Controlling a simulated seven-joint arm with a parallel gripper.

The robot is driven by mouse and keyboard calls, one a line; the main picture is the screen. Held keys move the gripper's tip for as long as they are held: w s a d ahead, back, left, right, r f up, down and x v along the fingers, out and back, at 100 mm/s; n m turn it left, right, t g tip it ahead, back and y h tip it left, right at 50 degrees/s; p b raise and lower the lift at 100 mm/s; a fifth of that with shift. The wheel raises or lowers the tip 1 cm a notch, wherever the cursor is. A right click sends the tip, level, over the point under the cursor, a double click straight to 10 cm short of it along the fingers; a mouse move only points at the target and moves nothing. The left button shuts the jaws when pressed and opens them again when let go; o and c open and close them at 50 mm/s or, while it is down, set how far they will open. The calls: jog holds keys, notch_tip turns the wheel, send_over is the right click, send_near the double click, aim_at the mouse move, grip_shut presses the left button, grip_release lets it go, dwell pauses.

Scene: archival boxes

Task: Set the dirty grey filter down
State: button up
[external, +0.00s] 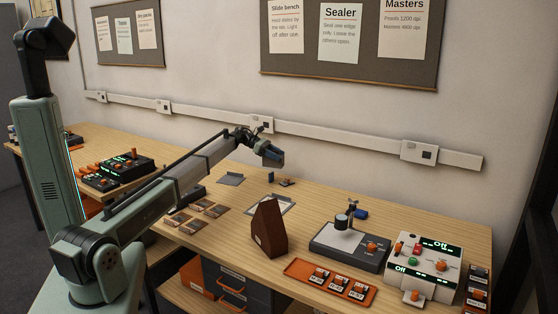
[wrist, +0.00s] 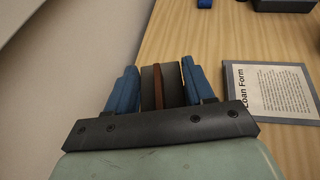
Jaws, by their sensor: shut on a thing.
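My gripper (external: 271,155) is raised over the back of the bench, near the wall. In the wrist view its two blue fingers (wrist: 160,78) are shut on a dark grey thing with a brown band down its middle, which I take to be the grey filter (wrist: 149,85). The filter is held clear of the wooden bench top (wrist: 180,35). In the external view it cannot be made out apart from the dark gripper end. Its lower part is hidden by the gripper body.
A Loan Form sheet (wrist: 272,90) lies right of my gripper in the wrist view. A brown wedge-shaped block (external: 268,229), an orange tray (external: 300,269), a grey stand (external: 345,250) and a white control box (external: 422,262) occupy the bench. A dark plate (external: 230,179) lies at the back.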

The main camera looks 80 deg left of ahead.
jog(key=s+a+n+t+y, duration=0.1)
jog(key=s+a+n+y, duration=0.1)
jog(key=s+a, duration=0.7)
jog(key=s+a+n+y, duration=0.25)
jog(key=s+a, duration=0.35)
jog(key=s, duration=0.6)
jog(key=s+a+n+t+y, duration=0.1)
jog(key=s+a+n+y, duration=0.15)
jog(key=s+a, duration=0.65)
jog(key=shift+m, duration=0.4)
jog(key=shift+s+d+f, duration=0.3)
jog(key=shift+d+f, duration=0.05)
jog(key=shift+f, duration=1.25)
jog(key=shift+s+d+f, duration=0.25)
jog(key=shift+d+f, duration=0.05)
jog(key=shift+f, duration=1.35)
jog(key=shift+s+d+f, duration=0.3)
jog(key=shift+d+f, duration=0.05)
jog(key=shift+f, duration=1.25)
jog(key=shift+f, duration=0.1)
jog(key=o, duration=1)
jog(key=shift+o, duration=0.2)
jog(key=v, duration=1.2)
